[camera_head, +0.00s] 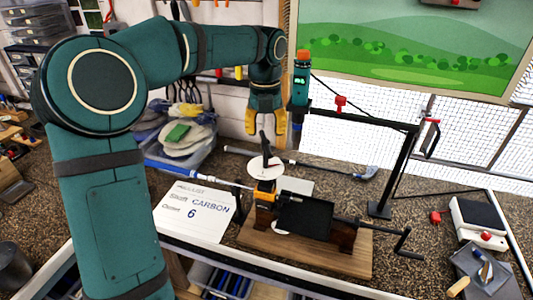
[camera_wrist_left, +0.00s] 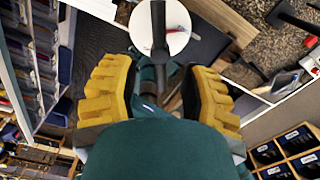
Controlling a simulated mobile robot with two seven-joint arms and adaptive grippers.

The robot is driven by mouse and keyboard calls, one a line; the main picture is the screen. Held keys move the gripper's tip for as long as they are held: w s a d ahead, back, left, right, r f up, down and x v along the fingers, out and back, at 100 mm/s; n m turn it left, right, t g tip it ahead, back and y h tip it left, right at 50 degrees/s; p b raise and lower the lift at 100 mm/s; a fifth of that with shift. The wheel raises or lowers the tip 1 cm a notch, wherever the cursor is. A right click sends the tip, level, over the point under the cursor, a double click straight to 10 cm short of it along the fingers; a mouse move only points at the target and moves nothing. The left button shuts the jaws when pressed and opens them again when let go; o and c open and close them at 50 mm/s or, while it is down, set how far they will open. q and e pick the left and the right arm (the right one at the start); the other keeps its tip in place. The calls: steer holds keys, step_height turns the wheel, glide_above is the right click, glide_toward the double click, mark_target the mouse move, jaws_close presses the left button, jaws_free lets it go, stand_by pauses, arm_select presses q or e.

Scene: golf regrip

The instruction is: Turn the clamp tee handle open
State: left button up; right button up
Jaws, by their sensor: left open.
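The dark clamp tee handle (camera_head: 266,150) stands up over a round white disc (camera_head: 262,169) on the clamp (camera_head: 304,216), which sits on a wooden base. In the left wrist view the tee handle (camera_wrist_left: 159,30) shows against the white disc (camera_wrist_left: 177,43), beyond the fingertips. My left gripper (camera_head: 266,124) points down just above the handle, its yellow fingers apart. In the left wrist view the open gripper (camera_wrist_left: 159,92) has nothing clearly held between its fingers; the handle's lower end lies near the gap. My right gripper is in neither view.
A golf shaft (camera_head: 215,181) runs into the clamp from the left over a white card (camera_head: 192,213) reading CARBON 6. A crank (camera_head: 400,242) sticks out at the right. A black stand (camera_head: 400,165) rises behind; a bin of cloths (camera_head: 185,150) stands at back left.

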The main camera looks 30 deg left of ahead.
mark_target(266, 167)
arm_select(q)
step_height(266, 167, down, 8)
steer(key=shift+f, duration=0.2)
steer(key=shift+c, duration=0.3)
jaws_close()
